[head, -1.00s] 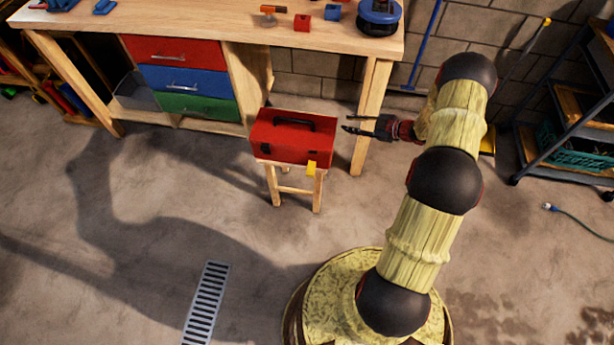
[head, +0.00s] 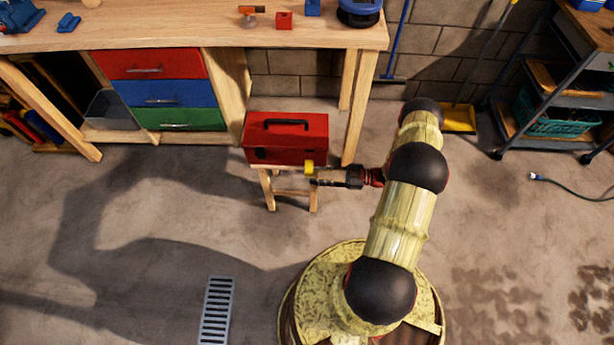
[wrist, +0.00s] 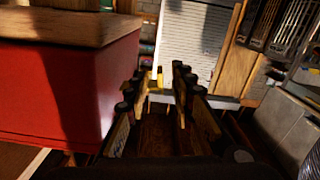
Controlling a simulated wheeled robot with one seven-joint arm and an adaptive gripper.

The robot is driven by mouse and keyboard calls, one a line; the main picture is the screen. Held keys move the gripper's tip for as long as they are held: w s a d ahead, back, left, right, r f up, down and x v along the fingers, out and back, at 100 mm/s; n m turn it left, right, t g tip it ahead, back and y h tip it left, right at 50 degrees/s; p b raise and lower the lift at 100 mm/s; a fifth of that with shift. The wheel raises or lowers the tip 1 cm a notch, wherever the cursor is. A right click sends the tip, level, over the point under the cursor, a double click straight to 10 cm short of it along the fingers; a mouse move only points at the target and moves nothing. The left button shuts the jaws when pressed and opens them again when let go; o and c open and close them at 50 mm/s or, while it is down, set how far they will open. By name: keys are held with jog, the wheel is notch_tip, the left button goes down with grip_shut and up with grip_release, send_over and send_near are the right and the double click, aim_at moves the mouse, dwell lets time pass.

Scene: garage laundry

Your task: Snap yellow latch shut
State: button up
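The red toolbox (head: 287,140) has a black handle on its closed lid and stands on a small wooden stool (head: 268,190). The yellow latch (head: 309,167) is at the toolbox's front right, beside my fingertips; its exact angle is too small to tell. My gripper (head: 318,176) reaches in from the right, low at the front right corner. In the wrist view, the fingers of my gripper (wrist: 165,78) are apart, with a small yellow patch (wrist: 155,76) near the tips. I cannot tell whether the fingers touch the latch.
A wooden workbench (head: 200,35) with red, blue and green drawers stands behind the stool, its right leg (head: 361,110) close by. A shelf cart (head: 560,100) is at the far right. The floor in front of the stool is clear, with a drain grate (head: 216,305).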

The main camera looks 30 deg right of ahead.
aim_at(309, 175)
jog(key=shift+b+x, duration=0.35)
jog(key=shift+x, duration=1.35)
jog(key=shift+c, duration=0.6)
grip_shut()
